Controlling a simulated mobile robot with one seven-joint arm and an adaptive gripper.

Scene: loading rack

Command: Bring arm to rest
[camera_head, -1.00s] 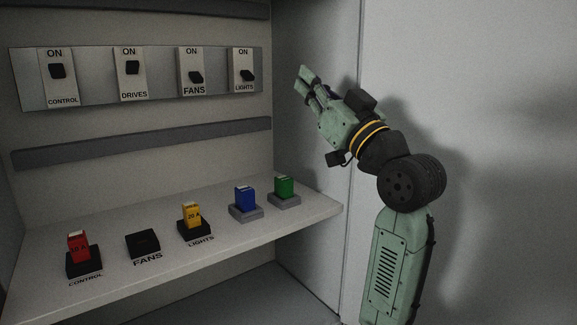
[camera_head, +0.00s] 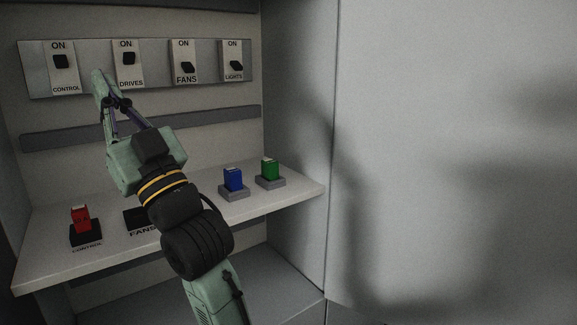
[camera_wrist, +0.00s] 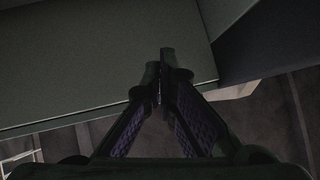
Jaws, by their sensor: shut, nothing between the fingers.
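My gripper (camera_head: 99,80) is in the head view in front of the switch panel (camera_head: 92,87), between the CONTROL and DRIVES switches. Its fingers point up and to the left. In the wrist view the fingertips of my gripper (camera_wrist: 162,75) meet, with nothing between them. My arm crosses the shelf (camera_head: 285,203) and hides its middle part, including part of the FANS base (camera_head: 134,218). Whether the fingertips touch the panel cannot be told.
On the shelf stand a red block (camera_head: 81,219) in the CONTROL base, a blue block (camera_head: 233,179) and a green block (camera_head: 270,169). Switches CONTROL (camera_head: 61,61), DRIVES (camera_head: 128,58), FANS (camera_head: 188,67) and LIGHTS (camera_head: 236,66) line the panel. A blank wall (camera_head: 450,150) fills the right.

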